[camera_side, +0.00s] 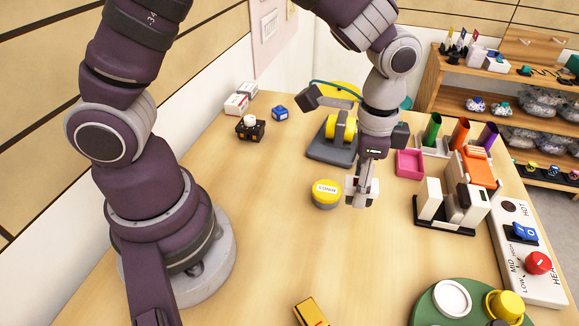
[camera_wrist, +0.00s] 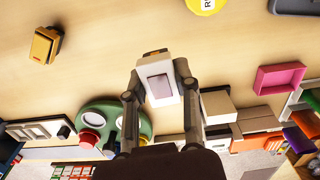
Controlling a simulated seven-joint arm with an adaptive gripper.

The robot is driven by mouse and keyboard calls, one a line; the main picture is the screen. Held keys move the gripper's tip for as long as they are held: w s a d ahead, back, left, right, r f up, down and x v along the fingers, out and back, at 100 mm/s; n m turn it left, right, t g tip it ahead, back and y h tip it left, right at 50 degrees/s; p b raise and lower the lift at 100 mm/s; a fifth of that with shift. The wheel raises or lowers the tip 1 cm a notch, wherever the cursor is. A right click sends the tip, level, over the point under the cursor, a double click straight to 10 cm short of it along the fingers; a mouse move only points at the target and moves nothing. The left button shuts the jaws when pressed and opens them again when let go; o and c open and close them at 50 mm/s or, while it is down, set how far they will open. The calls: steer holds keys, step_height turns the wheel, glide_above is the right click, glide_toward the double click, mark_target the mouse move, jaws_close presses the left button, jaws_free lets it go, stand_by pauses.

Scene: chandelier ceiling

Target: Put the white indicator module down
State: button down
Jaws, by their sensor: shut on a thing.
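My gripper (camera_wrist: 157,78) is shut on the white indicator module (camera_wrist: 158,88), a small white block with a greyish panel on its face and a dark and orange end. In the side view my gripper (camera_side: 362,182) points down over the middle of the table, and the white module (camera_side: 350,188) shows partly between its fingers. The module is low, close to the tabletop. I cannot tell whether it touches the wood. A round yellow-topped container (camera_side: 326,192) with lettering stands just left of my gripper.
Bare wood (camera_side: 350,250) lies in front of and left of my gripper. A green base (camera_side: 435,305) and an orange-yellow block (camera_side: 309,312) are at the front.

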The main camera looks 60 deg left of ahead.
mark_target(353, 243)
steer(key=shift+s+d+f+m, duration=0.15)
steer(key=shift+d+f+m, duration=0.1)
steer(key=shift+d+f, duration=0.25)
steer(key=shift+s+d+f+m, duration=0.15)
steer(key=shift+d+f+m, duration=0.1)
steer(key=shift+d+f, duration=0.25)
step_height(353, 243, down, 6)
steer(key=shift+f, duration=0.1)
steer(key=shift+f, duration=0.1)
steer(key=c, duration=0.8)
jaws_free()
steer(key=shift+n, duration=0.3)
steer(key=r, duration=0.9)
steer(key=a+r, duration=0.1)
steer(key=r, duration=0.3)
steer(key=shift+r, duration=0.15)
steer(key=s+a+r+n+t, duration=0.2)
steer(key=a, duration=0.1)
steer(key=s+a+r+n+t, duration=0.1)
steer(key=s+a+r+n, duration=0.1)
steer(key=s+a+n, duration=0.1)
steer(key=s+a+r+n+t, duration=0.2)
steer(key=s+a+n, duration=0.1)
steer(key=a, duration=0.1)
steer(key=shift+s+a+r+t, duration=0.1)
steer(key=shift+a+r+t, duration=0.1)
steer(key=shift+r+t, duration=0.1)
